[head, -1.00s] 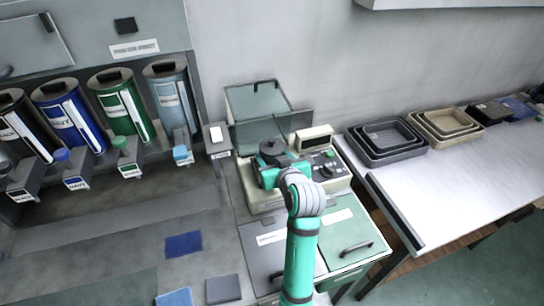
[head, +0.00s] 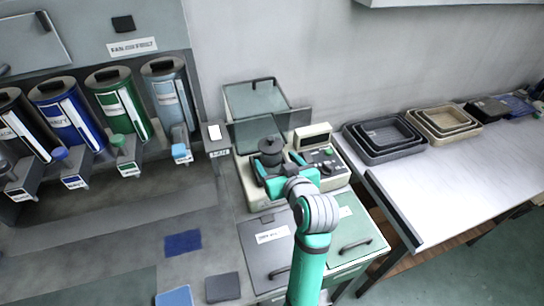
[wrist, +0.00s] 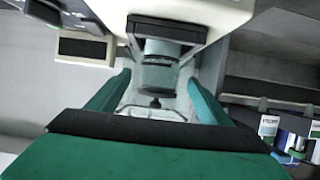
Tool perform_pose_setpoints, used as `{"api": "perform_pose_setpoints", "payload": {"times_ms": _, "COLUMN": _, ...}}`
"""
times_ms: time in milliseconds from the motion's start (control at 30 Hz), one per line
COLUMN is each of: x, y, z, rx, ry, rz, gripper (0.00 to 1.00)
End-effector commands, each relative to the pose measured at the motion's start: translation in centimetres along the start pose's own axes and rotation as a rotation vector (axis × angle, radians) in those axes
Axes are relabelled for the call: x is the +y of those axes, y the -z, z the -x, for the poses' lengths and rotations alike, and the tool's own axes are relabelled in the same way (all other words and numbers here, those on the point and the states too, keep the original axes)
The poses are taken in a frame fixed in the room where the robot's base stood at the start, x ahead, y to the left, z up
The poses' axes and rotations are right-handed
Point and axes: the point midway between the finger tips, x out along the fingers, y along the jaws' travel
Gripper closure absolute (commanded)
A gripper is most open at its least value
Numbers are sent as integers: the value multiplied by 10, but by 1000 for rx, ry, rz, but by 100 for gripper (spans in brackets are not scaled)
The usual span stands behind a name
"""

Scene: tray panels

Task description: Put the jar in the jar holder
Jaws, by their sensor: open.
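My gripper (wrist: 158,100) is open, with its two green fingers spread apart in the wrist view. A grey, see-through jar (wrist: 158,77) stands between the fingers, with a visible gap on both sides. Its upper part meets a grey bracket (wrist: 165,32) on the pale machine, which looks like the jar holder. In the head view, my gripper (head: 268,183) is at the front of the machine (head: 246,180), below its dark round top (head: 271,150). My arm hides the jar there.
A control panel (head: 322,164) is on the machine's right, and a glass-lidded box (head: 255,98) stands behind. Cabinets with handles (head: 354,246) lie below my arm. Coloured canisters (head: 120,105) line the left wall. Nested trays (head: 384,138) sit on the right table, whose front is clear.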

Motion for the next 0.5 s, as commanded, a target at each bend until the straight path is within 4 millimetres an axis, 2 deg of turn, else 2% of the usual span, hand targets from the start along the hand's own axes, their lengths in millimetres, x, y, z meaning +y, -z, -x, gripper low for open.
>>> {"api": "perform_pose_setpoints", "payload": {"times_ms": 33, "x": 0, "y": 0, "z": 11, "rx": 1, "ry": -1, "rz": 0, "gripper": 27}}
{"api": "perform_pose_setpoints", "payload": {"times_ms": 200, "x": 0, "y": 0, "z": 39, "rx": 1, "ry": -1, "rz": 1, "gripper": 27}}
{"api": "perform_pose_setpoints", "payload": {"times_ms": 333, "x": 0, "y": 0, "z": 53, "rx": 1, "ry": -1, "rz": 0, "gripper": 27}}
{"api": "perform_pose_setpoints", "payload": {"times_ms": 500, "x": 0, "y": 0, "z": 60, "rx": -1, "ry": 0, "rz": -1, "gripper": 27}}
